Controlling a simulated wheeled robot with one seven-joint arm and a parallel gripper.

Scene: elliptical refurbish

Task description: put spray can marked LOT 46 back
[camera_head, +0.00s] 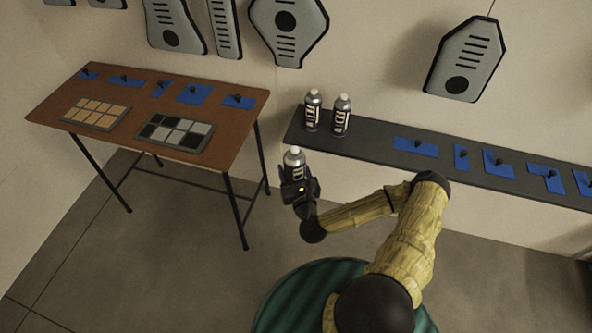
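A silver spray can (295,160) with a pale cap and a dark label is upright in my gripper (298,187). My gripper is shut around its lower part, in front of the dark shelf's left end and below its top. The marking on this can is too small to read. Two similar spray cans stand upright on the dark shelf (370,144), a left one (312,111) and a right one (342,116). Their lot markings cannot be read either.
The shelf also carries several blue patches with dark knobs (416,147). A brown table (190,93) at left holds an orange-tiled tray (65,118), a grey-tiled tray (142,136) and blue patches. Bare shelf shows right of the cans. Grey panels (465,58) hang on the wall.

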